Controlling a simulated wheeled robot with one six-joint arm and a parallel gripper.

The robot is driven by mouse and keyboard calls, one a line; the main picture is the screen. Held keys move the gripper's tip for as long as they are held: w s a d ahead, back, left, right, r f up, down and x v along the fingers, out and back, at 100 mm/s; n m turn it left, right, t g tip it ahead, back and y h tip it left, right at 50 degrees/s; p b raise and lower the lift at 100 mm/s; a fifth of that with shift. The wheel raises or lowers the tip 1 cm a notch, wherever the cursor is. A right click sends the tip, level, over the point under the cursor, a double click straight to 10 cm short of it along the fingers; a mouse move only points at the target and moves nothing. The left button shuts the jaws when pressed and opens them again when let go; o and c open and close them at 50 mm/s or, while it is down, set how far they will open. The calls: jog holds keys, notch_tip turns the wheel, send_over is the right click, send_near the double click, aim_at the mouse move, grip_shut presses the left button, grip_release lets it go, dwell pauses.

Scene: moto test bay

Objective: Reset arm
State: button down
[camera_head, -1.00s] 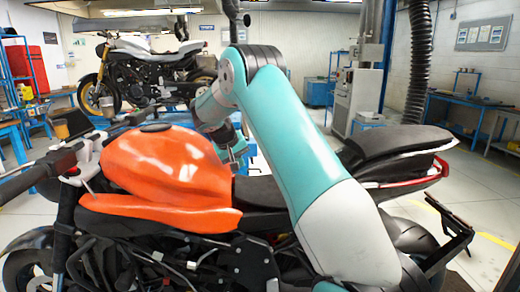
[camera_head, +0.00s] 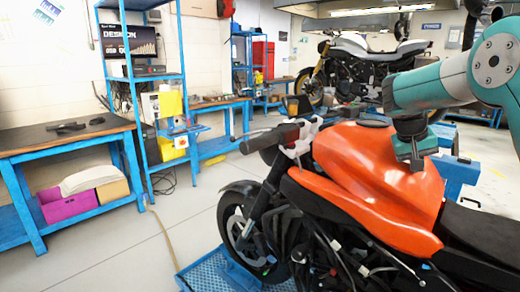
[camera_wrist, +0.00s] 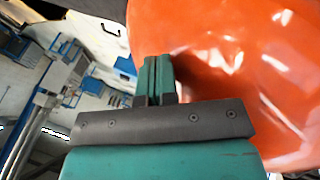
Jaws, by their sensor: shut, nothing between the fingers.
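My gripper (camera_head: 416,164) is at the right of the head view, in front of or over the orange tank of the motorcycle (camera_head: 362,170). In the wrist view my gripper (camera_wrist: 156,62) has its two teal fingers together with nothing between them. The orange tank (camera_wrist: 225,50) fills the right side of that view, close to the fingers. I cannot tell whether they touch it. My arm comes in from the right edge of the head view.
The motorcycle stands on a blue platform (camera_head: 205,268). A blue workbench (camera_head: 68,146) and a blue shelf rack (camera_head: 145,80) are at the left. A second motorcycle (camera_head: 365,68) stands behind. Floor at the lower left is clear, apart from a hose (camera_head: 162,225).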

jog(key=s+a+r+n+t+y, duration=0.1)
jog(key=s+a+n+y, duration=0.2)
jog(key=s+a, duration=0.55)
jog(key=s+a+r+n+y, duration=0.15)
jog(key=s+a+n, duration=0.35)
jog(key=a, duration=0.7)
jog(key=s+a+f+n+g+y, duration=0.1)
jog(key=s+a, duration=0.4)
jog(key=s, duration=0.6)
jog(key=s+a+f+n+g+y, duration=0.1)
jog(key=s+a+y, duration=0.3)
jog(key=s, duration=0.6)
jog(key=shift+s+a+f+n, duration=0.25)
jog(key=shift+s+a+n, duration=0.1)
jog(key=shift+n, duration=0.25)
